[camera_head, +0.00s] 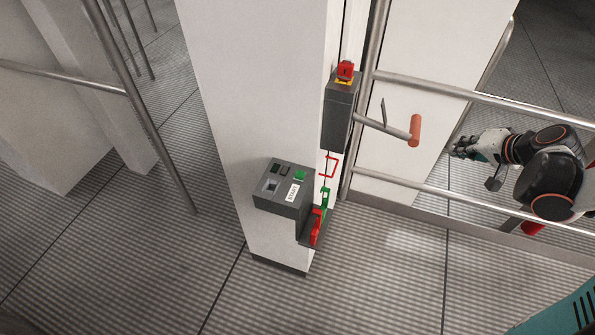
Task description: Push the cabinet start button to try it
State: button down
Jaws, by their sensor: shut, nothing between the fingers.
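The cabinet control box (279,203) is a grey box low on the front of a white pillar. Its sloped top carries a green button (300,175), a dark button (285,169) and a small grey switch or socket (270,185). A white label (292,192) with dark lettering sits by the green button; its text is too small to read surely. My gripper (459,148) is at the right, well apart from the box, pointing left. It is shut and empty, near the railing.
A grey box with a red top button (345,70) is higher on the pillar. An orange-handled lever (414,130) and metal rails (430,187) stand between the pillar and my arm. Red and green parts (318,225) hang beside the control box. The floor in front is clear.

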aim_at(299, 174)
jog(key=z, duration=0.45)
jog(key=j+z, duration=0.15)
jog(key=z, duration=0.25)
jog(key=j+z, duration=0.1)
jog(key=z, duration=0.8)
jog(key=j+z, duration=0.15)
jog(key=z, duration=0.25)
jog(key=j+z, duration=0.1)
jog(key=z, duration=0.8)
jog(key=k+l+u, duration=0.1)
jog(key=u, duration=0.35)
jog(key=k+u, duration=0.25)
jog(key=u, duration=0.2)
jog(key=k+j+u, duration=0.1)
jog(key=u, duration=0.35)
jog(key=k+j+u, duration=0.15)
jog(key=u, duration=0.3)
jog(key=k+u, duration=0.15)
jog(key=u, duration=0.25)
jog(key=k+j+u, duration=0.1)
jog(key=u, duration=0.25)
jog(key=k+j+u, duration=0.1)
jog(key=u, duration=0.3)
jog(key=i+j+u, duration=0.15)
jog(key=j, duration=0.1)
